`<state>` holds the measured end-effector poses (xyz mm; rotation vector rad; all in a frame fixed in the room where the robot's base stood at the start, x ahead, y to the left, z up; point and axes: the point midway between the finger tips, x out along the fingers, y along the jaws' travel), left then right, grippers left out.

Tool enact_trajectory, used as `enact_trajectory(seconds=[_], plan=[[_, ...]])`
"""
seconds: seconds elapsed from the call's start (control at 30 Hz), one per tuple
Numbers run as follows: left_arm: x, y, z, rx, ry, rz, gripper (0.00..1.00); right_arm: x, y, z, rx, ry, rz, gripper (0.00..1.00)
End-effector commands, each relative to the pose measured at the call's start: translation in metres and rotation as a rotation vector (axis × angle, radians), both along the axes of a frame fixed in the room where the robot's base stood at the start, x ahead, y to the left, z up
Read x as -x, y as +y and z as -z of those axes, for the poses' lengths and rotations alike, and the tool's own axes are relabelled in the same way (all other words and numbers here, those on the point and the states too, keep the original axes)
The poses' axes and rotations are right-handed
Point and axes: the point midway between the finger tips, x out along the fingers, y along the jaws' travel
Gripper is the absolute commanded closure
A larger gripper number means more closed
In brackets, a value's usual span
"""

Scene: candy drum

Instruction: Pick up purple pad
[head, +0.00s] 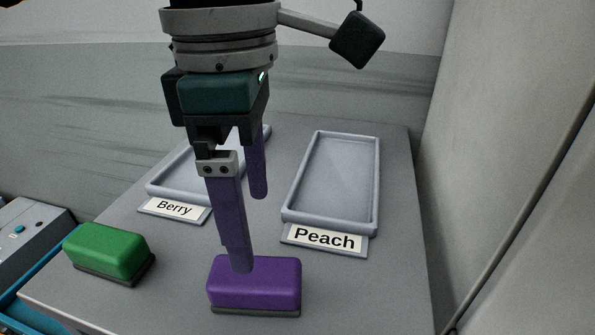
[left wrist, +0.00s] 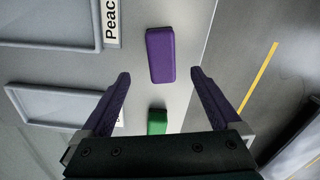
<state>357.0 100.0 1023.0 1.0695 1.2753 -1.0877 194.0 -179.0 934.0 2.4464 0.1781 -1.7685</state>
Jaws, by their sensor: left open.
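The purple pad (head: 256,287) is a rounded block on a dark base, lying on the grey table near its front edge. In the left wrist view the purple pad (left wrist: 160,55) lies beyond and between the fingertips, with nothing gripped. My left gripper (head: 250,233) points down above the pad, its purple fingers apart and empty. In the head view one finger overlaps the pad's back edge; contact cannot be told. The left gripper's open fingers also show in the left wrist view (left wrist: 160,75). My right gripper is not in view.
A green pad (head: 107,252) lies to the left. An empty tray (head: 375,190) labelled Peach stands behind right. Another tray (head: 168,192) labelled Berry is partly hidden by my left gripper. A wall (head: 500,130) rises at the right.

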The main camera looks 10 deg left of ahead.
Motion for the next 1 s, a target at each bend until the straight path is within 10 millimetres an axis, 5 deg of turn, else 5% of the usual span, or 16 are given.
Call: enact_trajectory(seconds=[0.7,1.0], plan=[[0.002,0.006,0.092,-0.019,0.001,-0.003,0.03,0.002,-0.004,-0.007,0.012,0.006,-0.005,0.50],[0.002,0.006,0.098,-0.019,-0.002,0.000,0.03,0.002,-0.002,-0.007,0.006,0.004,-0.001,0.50]])
